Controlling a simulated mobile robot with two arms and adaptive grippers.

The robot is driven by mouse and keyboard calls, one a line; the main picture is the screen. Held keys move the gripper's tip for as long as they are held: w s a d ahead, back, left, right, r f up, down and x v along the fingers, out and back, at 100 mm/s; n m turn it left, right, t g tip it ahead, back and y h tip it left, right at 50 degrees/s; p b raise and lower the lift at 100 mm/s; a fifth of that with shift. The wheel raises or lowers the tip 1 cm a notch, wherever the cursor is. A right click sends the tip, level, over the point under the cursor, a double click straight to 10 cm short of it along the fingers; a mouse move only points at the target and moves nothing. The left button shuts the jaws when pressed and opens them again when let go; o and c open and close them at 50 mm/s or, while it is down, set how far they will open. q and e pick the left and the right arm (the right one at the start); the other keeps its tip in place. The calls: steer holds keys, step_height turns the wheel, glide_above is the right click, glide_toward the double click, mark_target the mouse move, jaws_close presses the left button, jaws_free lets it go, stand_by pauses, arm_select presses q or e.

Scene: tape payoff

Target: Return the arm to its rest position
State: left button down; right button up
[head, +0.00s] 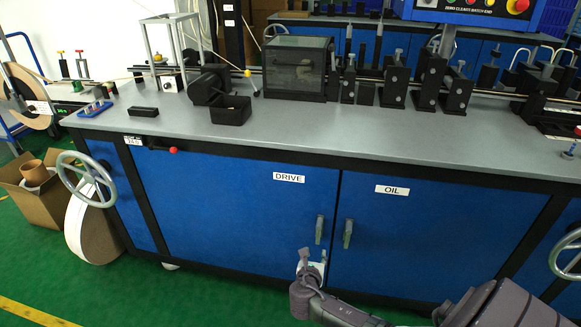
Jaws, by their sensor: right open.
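My right arm comes in from the bottom right. Its gripper (312,262) is low in front of the blue cabinet, just below the two door handles. The gripper is open and I see nothing held in it. The fingertips are small, and I cannot tell how far they are from the door. My left gripper is not in view.
The blue cabinet (240,215) carries DRIVE and OIL labels. Its grey top (300,128) bears a machine line with a black bin (231,110). A handwheel (87,178), a cardboard box (40,195) and a large roll (92,228) are at left. Green floor (120,290) is clear at lower left.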

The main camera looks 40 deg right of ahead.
steer(key=s+a+f+m+g+y+p, duration=0.25)
steer(key=s+a+f+m+p, duration=0.2)
steer(key=s+f, duration=0.35)
steer(key=s+a+f+m+g+y+p, duration=0.25)
steer(key=s+a+f+m, duration=0.2)
steer(key=s+f, duration=0.35)
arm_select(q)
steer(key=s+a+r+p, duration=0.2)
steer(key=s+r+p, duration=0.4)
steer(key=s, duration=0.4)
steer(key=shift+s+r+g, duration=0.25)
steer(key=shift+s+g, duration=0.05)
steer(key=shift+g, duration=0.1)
arm_select(e)
steer(key=s+a+f+m+g+y, duration=0.1)
steer(key=s+a+m, duration=0.3)
steer(key=s, duration=0.4)
steer(key=s+a+f+m+y, duration=0.1)
steer(key=s+a+m, duration=0.3)
steer(key=s, duration=0.5)
steer(key=s+a+f+m+g+y, duration=0.1)
steer(key=s+a+m+y, duration=0.2)
steer(key=s+m, duration=0.3)
steer(key=s+a, duration=0.1)
steer(key=s, duration=0.1)
steer(key=shift+s+f+m+g, duration=0.3)
steer(key=shift+s+f, duration=0.05)
